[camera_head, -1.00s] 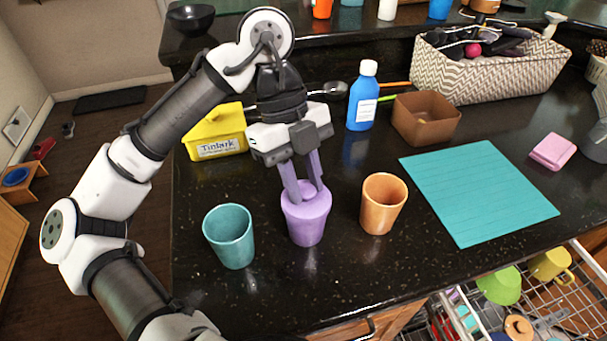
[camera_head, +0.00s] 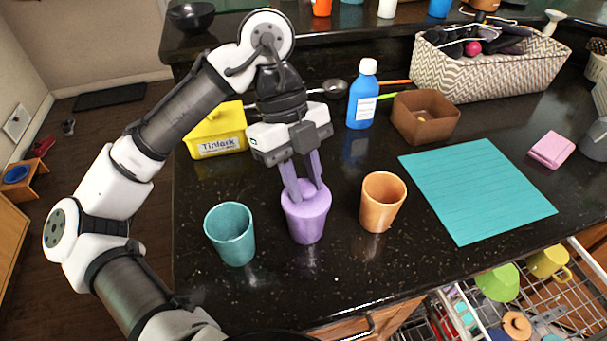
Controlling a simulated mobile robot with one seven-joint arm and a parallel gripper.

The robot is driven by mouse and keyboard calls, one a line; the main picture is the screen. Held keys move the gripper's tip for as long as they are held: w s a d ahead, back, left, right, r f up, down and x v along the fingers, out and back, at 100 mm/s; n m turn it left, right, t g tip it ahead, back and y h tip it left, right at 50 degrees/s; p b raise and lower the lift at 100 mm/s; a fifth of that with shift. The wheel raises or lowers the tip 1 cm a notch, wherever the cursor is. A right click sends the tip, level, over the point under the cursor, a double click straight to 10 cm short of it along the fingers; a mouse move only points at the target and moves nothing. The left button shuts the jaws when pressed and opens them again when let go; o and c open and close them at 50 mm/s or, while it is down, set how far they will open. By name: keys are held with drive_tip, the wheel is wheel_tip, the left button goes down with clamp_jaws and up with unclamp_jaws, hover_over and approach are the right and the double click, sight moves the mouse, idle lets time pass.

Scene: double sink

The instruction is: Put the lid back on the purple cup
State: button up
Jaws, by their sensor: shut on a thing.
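The purple cup (camera_head: 306,222) stands upright on the dark counter between a teal cup (camera_head: 230,236) and an orange cup (camera_head: 382,203). A purple lid (camera_head: 307,190) with a raised middle is at the top of the purple cup. It looks to be on the rim, though I cannot tell whether it is fully seated. My gripper (camera_head: 308,189) points down from above, with its purple-looking fingers shut on the raised part of the lid. The fingers hide part of the lid.
A teal mat (camera_head: 476,190) lies to the right, with a pink sponge (camera_head: 552,149) beyond it. Behind stand a yellow box (camera_head: 216,132), a blue bottle (camera_head: 362,100), a brown container (camera_head: 424,117) and a patterned basket (camera_head: 490,77). An open dishwasher rack (camera_head: 560,295) is below the counter's front edge.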

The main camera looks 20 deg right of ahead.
drive_tip(key=o, duration=1.5)
drive_tip(key=shift+r, duration=0.1)
drive_tip(key=shift+r+p, duration=3.45)
drive_tip(key=shift+p, duration=0.4)
drive_tip(key=shift+c, duration=0.5)
clamp_jaws()
drive_tip(key=shift+f, duration=0.25)
